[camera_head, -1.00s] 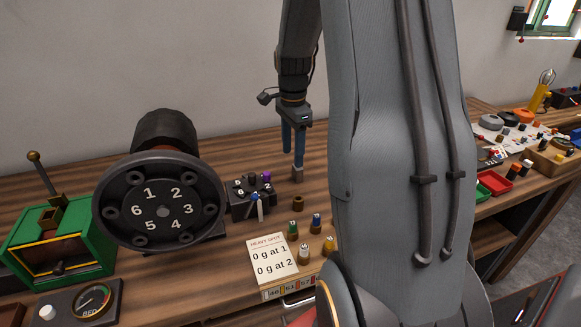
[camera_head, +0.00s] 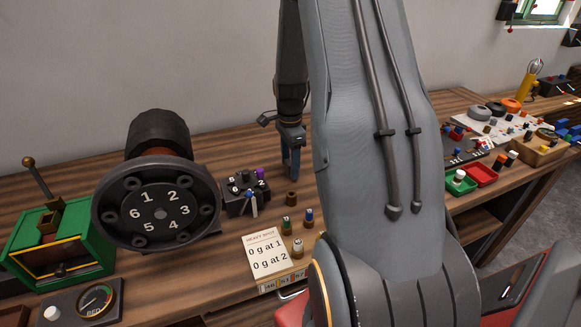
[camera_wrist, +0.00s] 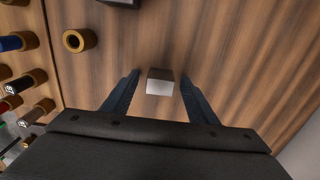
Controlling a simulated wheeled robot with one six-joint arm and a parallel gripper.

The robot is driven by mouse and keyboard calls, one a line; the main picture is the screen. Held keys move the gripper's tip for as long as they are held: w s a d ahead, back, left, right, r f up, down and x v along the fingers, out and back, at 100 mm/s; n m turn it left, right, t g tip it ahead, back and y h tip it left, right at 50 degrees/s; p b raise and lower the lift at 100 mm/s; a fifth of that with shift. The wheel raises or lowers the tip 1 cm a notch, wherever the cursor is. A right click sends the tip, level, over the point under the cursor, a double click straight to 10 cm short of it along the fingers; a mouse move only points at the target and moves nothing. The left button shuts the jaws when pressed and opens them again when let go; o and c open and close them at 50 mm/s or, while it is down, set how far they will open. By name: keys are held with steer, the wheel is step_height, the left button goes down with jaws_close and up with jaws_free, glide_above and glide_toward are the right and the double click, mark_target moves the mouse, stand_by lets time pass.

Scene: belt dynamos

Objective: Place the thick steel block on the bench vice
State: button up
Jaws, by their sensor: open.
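A small steel block (camera_wrist: 160,82), grey with a pale face, stands on the wooden bench top in the wrist view. It is between and just beyond the fingertips of my gripper (camera_wrist: 158,84). The fingers are spread, with a gap on each side of the block. In the head view my gripper (camera_head: 291,168) points down at the bench, and the block cannot be made out there. I cannot clearly identify a bench vice in either view.
A "heavy spot" card (camera_head: 268,252) and several small weights lie in front. My arm hides the bench middle.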

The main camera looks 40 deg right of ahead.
jaws_close()
